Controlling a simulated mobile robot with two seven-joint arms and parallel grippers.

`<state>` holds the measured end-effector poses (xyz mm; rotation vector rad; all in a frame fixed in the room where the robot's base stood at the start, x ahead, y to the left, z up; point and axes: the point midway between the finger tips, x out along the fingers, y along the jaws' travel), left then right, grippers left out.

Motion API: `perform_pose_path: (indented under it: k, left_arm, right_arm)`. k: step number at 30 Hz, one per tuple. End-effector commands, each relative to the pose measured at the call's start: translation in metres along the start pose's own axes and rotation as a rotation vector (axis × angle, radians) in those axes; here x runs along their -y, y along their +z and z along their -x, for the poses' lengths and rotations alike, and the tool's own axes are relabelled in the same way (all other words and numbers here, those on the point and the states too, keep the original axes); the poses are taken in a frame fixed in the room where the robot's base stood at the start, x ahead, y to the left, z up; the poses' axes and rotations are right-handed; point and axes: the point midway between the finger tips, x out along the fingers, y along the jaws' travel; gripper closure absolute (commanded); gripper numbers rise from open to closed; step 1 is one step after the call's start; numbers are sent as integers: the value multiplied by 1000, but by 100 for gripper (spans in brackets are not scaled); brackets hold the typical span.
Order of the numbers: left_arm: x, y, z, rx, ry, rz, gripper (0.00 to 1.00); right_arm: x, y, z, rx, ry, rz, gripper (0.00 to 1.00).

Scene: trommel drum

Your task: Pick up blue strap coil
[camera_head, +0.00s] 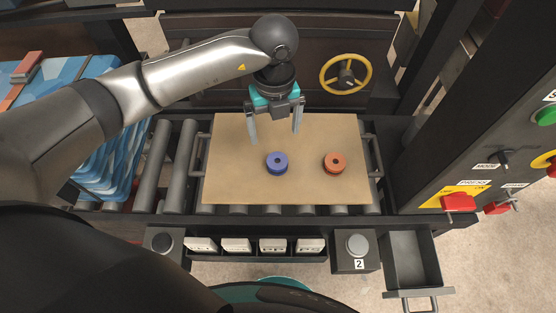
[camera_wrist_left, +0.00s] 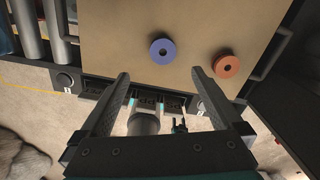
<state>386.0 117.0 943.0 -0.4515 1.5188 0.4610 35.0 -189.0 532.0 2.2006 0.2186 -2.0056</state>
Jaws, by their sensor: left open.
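The blue strap coil (camera_head: 277,163) is a short ring with a dark centre hole, lying flat on a tan board (camera_head: 235,185). An orange coil (camera_head: 334,163) of similar shape lies to its right on the same board. My left gripper (camera_head: 273,132) is open and empty, with its fingers pointing down above the board, behind the blue coil in the head view. In the left wrist view, the blue coil (camera_wrist_left: 162,51) lies beyond the open fingers (camera_wrist_left: 158,74), roughly between their lines, and the orange coil (camera_wrist_left: 226,65) is farther right. My right gripper does not show.
The board rests on a roller conveyor (camera_head: 160,160). A yellow handwheel (camera_head: 346,74) stands behind it. A control panel with a red lever (camera_head: 458,201) is at the right. An open grey drawer (camera_head: 412,262) and a button box (camera_head: 355,250) are in front. Blue strapped stacks (camera_head: 85,85) stand left.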

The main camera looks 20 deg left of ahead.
Motion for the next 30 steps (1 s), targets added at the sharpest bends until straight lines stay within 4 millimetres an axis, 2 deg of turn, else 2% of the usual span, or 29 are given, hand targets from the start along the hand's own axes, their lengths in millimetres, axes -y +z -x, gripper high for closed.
perform_pose_path:
  k: [3, 9, 17, 25, 30]
  left_arm:
    - [0, -2, -30, -6, 2, -2, 0]
    - [1, -2, -66, -6, -1, -3, 0]
    - [2, -2, -84, -5, -4, -5, 0]
    - [6, 1, -123, -6, -2, -5, 0]
    - [6, 1, -131, -5, -4, -5, 0]
  right_arm:
    - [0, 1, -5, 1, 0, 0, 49]
    - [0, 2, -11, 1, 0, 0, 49]
    - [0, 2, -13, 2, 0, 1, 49]
    - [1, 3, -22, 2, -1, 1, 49]
    - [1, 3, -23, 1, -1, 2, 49]
